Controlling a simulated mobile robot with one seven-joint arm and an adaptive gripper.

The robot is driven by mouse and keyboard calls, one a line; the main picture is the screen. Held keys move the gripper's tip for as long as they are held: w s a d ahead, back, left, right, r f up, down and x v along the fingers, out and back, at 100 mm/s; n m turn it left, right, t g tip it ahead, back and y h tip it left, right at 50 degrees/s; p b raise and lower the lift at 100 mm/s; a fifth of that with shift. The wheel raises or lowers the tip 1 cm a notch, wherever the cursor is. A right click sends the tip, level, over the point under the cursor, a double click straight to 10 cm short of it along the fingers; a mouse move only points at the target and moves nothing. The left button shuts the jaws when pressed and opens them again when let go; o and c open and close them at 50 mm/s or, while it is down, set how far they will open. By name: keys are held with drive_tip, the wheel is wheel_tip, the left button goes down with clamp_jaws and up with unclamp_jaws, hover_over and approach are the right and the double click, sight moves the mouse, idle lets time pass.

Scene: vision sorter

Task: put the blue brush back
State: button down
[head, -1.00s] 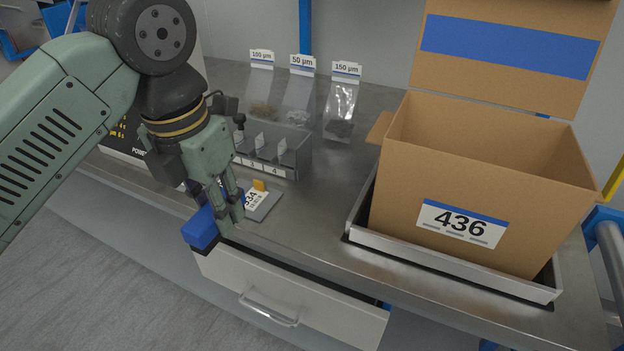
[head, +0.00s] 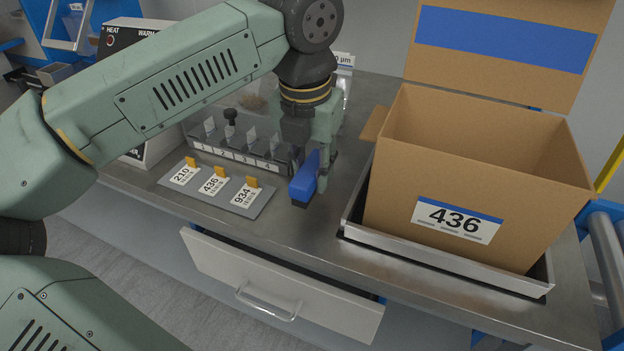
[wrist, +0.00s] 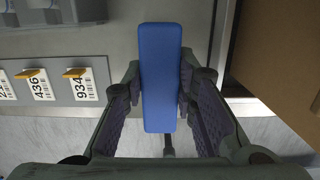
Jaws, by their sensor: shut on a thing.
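My gripper (head: 314,176) is shut on the blue brush (head: 304,180), over the metal bench between the tag plate and the cardboard box. In the wrist view the brush (wrist: 160,75) lies lengthwise between both fingers, with a thin dark part sticking out at its lower end. In the head view its dark underside faces down, near the bench top; I cannot tell whether it touches.
A cardboard box (head: 470,180) marked 436 stands in a metal tray (head: 440,257) on the right. A grey plate (head: 228,197) with several numbered tags lies left of my gripper, before a numbered rack (head: 235,158). A drawer (head: 280,290) stands open below the bench's front edge.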

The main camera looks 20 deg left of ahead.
sight(312, 186)
drive_tip(key=shift+f, duration=1.75)
drive_tip(key=shift+f, duration=0.2)
drive_tip(key=c, duration=1.3)
unclamp_jaws()
drive_tip(key=shift+r, duration=0.15)
drive_tip(key=r+p, duration=0.2)
drive_tip(key=r, duration=0.2)
drive_tip(key=s+r+p, duration=0.1)
drive_tip(key=r+p, duration=0.2)
drive_tip(key=r, duration=0.1)
drive_tip(key=r+p, duration=0.2)
drive_tip(key=r, duration=0.2)
drive_tip(key=shift+s, duration=0.15)
drive_tip(key=shift+s, duration=0.15)
